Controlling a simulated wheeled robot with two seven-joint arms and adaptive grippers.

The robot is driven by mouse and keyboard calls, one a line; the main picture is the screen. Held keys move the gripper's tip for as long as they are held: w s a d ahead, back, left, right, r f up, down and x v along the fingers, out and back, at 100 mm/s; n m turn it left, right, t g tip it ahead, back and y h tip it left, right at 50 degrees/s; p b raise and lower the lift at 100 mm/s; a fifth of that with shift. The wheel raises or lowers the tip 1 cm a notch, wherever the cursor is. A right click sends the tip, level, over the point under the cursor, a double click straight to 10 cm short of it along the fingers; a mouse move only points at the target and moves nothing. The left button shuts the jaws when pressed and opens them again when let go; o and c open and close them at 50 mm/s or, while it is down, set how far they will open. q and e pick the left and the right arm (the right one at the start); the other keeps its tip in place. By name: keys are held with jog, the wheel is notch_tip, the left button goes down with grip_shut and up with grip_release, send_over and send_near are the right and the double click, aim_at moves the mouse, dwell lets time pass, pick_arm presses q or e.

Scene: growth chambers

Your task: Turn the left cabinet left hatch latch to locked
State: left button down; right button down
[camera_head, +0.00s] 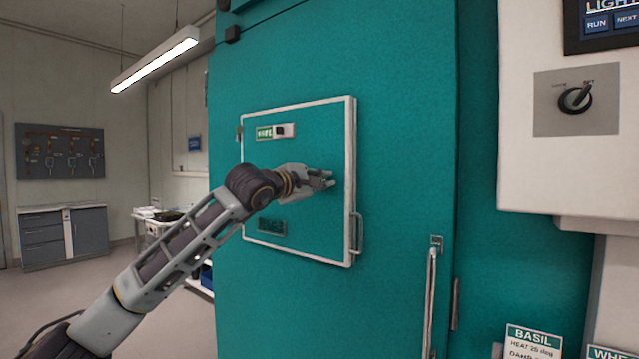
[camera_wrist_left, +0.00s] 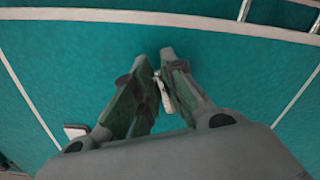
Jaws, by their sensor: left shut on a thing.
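The hatch (camera_head: 310,225) is a square teal panel with a pale frame on the teal cabinet (camera_head: 400,130). My left gripper (camera_head: 325,179) is in front of the hatch, right of its middle, close to the panel. It hides the latch in the head view. In the left wrist view the left gripper (camera_wrist_left: 154,62) has its fingers closed around a small pale piece, which looks like the latch (camera_wrist_left: 164,96); only part of it shows, so its turned position cannot be told. My right gripper is not in view.
A metal pull handle (camera_head: 357,233) sits at the hatch's right edge, and a long door handle (camera_head: 431,300) is farther right. A green label (camera_head: 264,132) is at the hatch's upper left. A white control box (camera_head: 560,180) with a black knob (camera_head: 575,99) juts out at right.

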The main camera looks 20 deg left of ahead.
pick_arm(q)
jog(key=shift+f+m, duration=0.2)
jog(key=shift+m, duration=0.9)
jog(key=shift+f+m, duration=0.2)
jog(key=shift+m, duration=0.9)
jog(key=c, duration=1.5)
grip_release()
jog(key=shift+v, duration=6)
jog(key=shift+d, duration=0.1)
